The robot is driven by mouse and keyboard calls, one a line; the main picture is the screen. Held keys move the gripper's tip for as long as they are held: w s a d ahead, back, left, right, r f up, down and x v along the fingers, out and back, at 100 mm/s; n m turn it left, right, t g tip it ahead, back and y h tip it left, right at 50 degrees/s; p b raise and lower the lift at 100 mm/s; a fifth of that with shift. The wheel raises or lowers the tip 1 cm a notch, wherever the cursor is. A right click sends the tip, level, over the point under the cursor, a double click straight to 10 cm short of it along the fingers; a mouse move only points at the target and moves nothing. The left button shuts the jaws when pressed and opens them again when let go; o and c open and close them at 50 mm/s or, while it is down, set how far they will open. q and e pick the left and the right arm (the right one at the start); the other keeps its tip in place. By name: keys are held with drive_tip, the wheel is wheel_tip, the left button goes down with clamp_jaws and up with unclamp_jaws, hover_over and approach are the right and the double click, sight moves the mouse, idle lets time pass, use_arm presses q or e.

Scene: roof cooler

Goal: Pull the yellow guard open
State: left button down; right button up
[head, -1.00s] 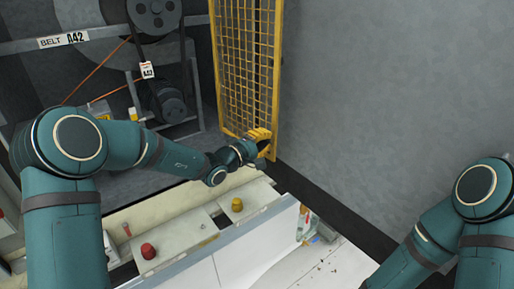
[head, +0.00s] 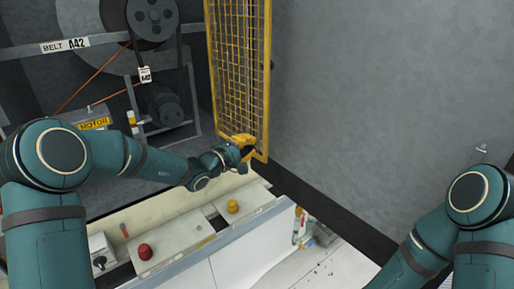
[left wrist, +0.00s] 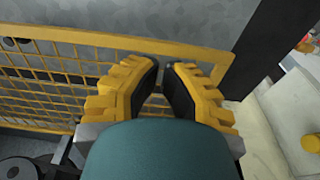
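The yellow guard (head: 238,70) is a tall mesh panel in a yellow frame, standing swung out to the right of the belt machine. Its frame bar also crosses the left wrist view (left wrist: 100,40). My left gripper (head: 243,146) is at the guard's lower end, near the corner. In the left wrist view its yellow fingers with dark pads (left wrist: 165,72) lean together, with a narrow gap at the tips, close to the frame bar. I cannot tell whether anything is between the pads. My right gripper is out of view; only my right arm shows.
The belt machine has pulleys (head: 153,18) and a MOTOR label (head: 95,124). Below are a red button (head: 145,251), a yellow knob (head: 232,206) and a white panel (head: 240,262). Small items (head: 301,228) lie at its right end. A grey wall (head: 390,80) fills the right.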

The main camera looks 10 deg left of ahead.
use_arm(q)
drive_tip(key=s+d, duration=0.1)
drive_tip(key=s, duration=0.9)
drive_tip(key=s+d+f+m+g, duration=0.25)
drive_tip(key=s+f+g, duration=0.3)
drive_tip(key=f, duration=0.35)
drive_tip(key=s+d+f+m+g, duration=0.1)
drive_tip(key=s+d+f+g, duration=0.2)
drive_tip(key=s+f+g, duration=0.5)
drive_tip(key=s+a+f+m+y, duration=0.2)
drive_tip(key=s+f, duration=0.3)
drive_tip(key=f, duration=0.4)
drive_tip(key=s+a+f+m+y, duration=0.2)
drive_tip(key=s+f+m+y, duration=0.1)
drive_tip(key=s+f, duration=0.3)
wheel_tip(320, 180, down, 3)
drive_tip(key=shift+a+r+t+y, duration=0.1)
drive_tip(key=shift+a+t+y, duration=0.25)
drive_tip(key=shift+y, duration=0.55)
drive_tip(key=shift+s+m, duration=0.1)
drive_tip(key=shift+m, duration=0.15)
